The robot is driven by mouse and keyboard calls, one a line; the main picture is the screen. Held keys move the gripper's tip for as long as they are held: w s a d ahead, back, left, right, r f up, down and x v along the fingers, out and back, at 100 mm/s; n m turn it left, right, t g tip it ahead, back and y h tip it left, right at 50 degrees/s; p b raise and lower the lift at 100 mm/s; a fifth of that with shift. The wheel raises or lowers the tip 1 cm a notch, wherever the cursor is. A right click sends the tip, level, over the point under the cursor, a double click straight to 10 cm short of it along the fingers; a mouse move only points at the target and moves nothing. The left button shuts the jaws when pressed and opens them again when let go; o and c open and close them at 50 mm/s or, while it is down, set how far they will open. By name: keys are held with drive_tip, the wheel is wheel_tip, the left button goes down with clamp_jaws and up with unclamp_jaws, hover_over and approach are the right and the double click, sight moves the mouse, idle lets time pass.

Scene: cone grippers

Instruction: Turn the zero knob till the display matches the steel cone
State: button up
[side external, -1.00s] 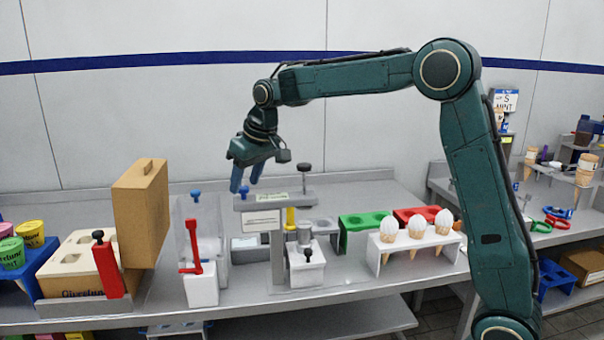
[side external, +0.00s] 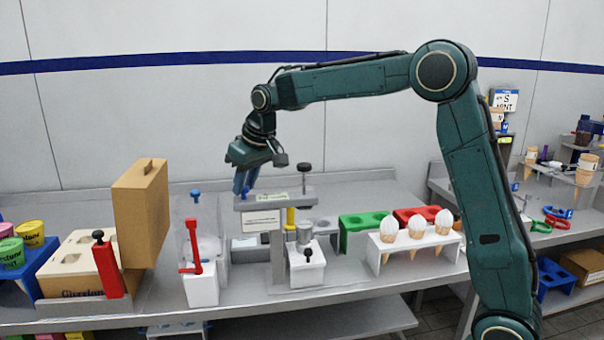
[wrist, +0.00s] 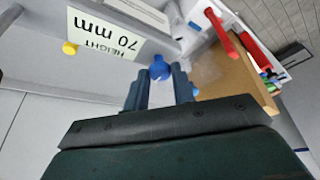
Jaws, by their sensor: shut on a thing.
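The grey height gauge (side external: 276,240) stands on the bench. Its pale green display (wrist: 105,32) reads "HEIGHT 70 mm", upside down in the wrist view; in the side view the display on top (side external: 272,197) is too small to read. A blue knob (wrist: 160,68), apparently the zero knob, sits beside the display at the gauge's left end. My gripper (side external: 241,191) points down there, with its blue fingers shut on the knob, one on each side (wrist: 158,82). A grey metal piece (side external: 304,236), perhaps the steel cone, sits at the white block under the black-knobbed rod.
A red-handled clear box (side external: 201,260) and a tan case (side external: 140,212) stand left of the gauge. A white rack (side external: 418,240) with several cones and green and red holders stand to its right. The bench's front edge is bare.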

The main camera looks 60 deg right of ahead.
drive_tip(key=shift+m, duration=0.3)
drive_tip(key=m, duration=0.1)
drive_tip(key=m+h, duration=0.1)
drive_tip(key=shift+a+m, duration=0.2)
drive_tip(key=shift+m, duration=0.1)
drive_tip(key=m+h, duration=0.1)
drive_tip(key=m, duration=0.3)
drive_tip(key=shift+w+a+g+h, duration=0.15)
drive_tip(key=shift+g+h, duration=0.25)
drive_tip(key=m+g+h, duration=0.1)
drive_tip(key=m, duration=0.3)
drive_tip(key=shift+w+a, duration=0.1)
drive_tip(key=shift+m+g, duration=0.4)
drive_tip(key=shift+m, duration=0.5)
drive_tip(key=shift+m+g, duration=0.3)
drive_tip(key=shift+m, duration=0.6)
drive_tip(key=o, duration=1)
